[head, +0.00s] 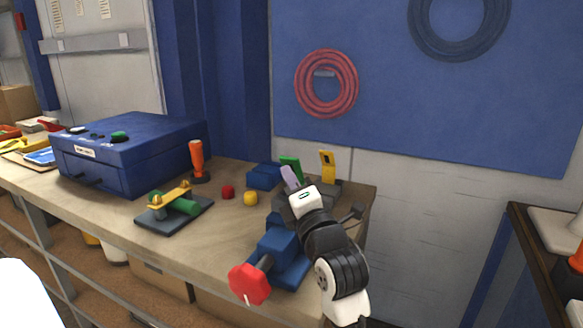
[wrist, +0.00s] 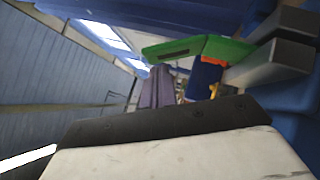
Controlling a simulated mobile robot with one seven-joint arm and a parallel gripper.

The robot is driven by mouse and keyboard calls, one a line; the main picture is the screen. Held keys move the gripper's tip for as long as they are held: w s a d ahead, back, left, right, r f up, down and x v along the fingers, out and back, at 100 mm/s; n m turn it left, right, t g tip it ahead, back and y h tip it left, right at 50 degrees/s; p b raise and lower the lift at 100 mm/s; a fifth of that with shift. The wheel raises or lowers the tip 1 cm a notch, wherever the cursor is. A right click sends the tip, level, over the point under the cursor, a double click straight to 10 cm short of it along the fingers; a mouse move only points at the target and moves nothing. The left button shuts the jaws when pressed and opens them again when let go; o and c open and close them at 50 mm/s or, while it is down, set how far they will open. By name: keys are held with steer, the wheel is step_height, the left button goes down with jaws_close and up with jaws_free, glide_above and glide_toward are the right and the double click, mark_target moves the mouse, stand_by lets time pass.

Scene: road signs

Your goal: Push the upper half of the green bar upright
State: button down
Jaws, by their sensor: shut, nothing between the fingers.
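The green bar (head: 291,166) shows behind my gripper at the back of the bench, leaning to the left in the head view. In the wrist view, its slotted upper half (wrist: 172,48) bends at an angle from the lower half (wrist: 228,50), which meets a grey block. My gripper (head: 291,178) is shut and empty, its pale purple fingers just in front of the green bar. In the wrist view, the fingertips (wrist: 160,70) are close beside the upper half; I cannot tell whether they touch. My gripper hides the bar's lower part in the head view.
A yellow upright piece (head: 328,165) stands right of the green bar. A blue block (head: 264,177), a yellow knob (head: 250,198) and a red knob (head: 227,191) are to the left. A red handwheel (head: 249,284) is in front. The blue wall panel (head: 420,110) is behind.

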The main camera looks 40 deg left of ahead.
steer(key=shift+w+a+r, duration=0.1)
steer(key=shift+w+r, duration=0.05)
steer(key=shift+w, duration=0.1)
